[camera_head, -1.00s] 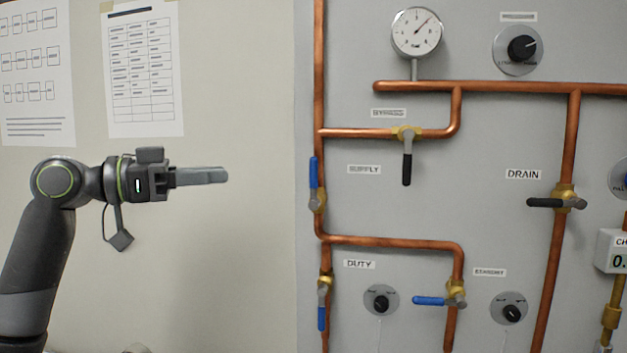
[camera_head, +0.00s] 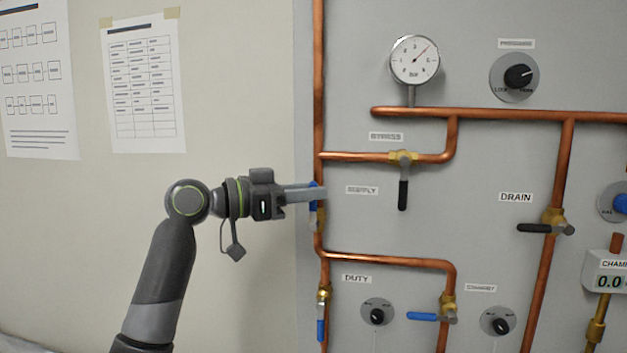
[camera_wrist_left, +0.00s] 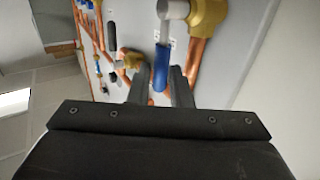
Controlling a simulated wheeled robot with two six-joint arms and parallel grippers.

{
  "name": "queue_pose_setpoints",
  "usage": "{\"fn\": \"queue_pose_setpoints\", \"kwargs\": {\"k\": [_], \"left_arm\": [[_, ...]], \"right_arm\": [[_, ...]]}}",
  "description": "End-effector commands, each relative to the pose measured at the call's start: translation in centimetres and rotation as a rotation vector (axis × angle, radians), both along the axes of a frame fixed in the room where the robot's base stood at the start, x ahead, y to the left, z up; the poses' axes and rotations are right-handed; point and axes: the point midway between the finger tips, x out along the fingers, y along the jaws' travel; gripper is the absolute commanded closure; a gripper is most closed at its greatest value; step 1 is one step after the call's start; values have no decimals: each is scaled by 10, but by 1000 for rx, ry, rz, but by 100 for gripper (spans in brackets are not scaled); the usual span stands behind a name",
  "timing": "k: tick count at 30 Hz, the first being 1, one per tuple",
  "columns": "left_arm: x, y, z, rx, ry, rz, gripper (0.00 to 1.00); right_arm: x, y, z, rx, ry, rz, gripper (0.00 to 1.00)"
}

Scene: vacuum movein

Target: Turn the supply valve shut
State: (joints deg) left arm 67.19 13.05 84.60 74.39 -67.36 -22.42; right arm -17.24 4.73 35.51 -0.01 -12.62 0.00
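The supply valve has a blue lever (camera_head: 313,186) that points up along the left vertical copper pipe, above its brass body (camera_head: 317,215). The SUPPLY label (camera_head: 362,190) is to its right. My left gripper (camera_head: 318,192) is at the lever, its fingers reaching across it from the left and partly hiding it. In the left wrist view the blue lever (camera_wrist_left: 160,66) stands between the two fingertips (camera_wrist_left: 161,88), with a narrow space seeming to remain beside it. The gripper looks open around the lever. My right gripper is not in view.
The bypass lever (camera_head: 403,193) hangs down to the right. The drain lever (camera_head: 535,228) is horizontal. The duty lever (camera_head: 321,330) points down below, and the standby lever (camera_head: 422,316) is horizontal. The wall left of the panel carries paper sheets (camera_head: 142,90).

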Motion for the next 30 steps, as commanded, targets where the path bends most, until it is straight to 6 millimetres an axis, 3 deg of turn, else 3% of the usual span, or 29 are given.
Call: {"fn": "queue_pose_setpoints", "kwargs": {"k": [4, 13, 18, 30], "left_arm": [[4, -10, 1, 1, 0, -1, 82], [5, -12, 0, 1, -1, 0, 82], [5, -11, 0, 1, -1, 0, 100], [4, -12, 0, 14, -4, 1, 100]], "right_arm": [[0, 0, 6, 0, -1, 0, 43], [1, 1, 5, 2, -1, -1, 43], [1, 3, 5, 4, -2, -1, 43], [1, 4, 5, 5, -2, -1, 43]]}}
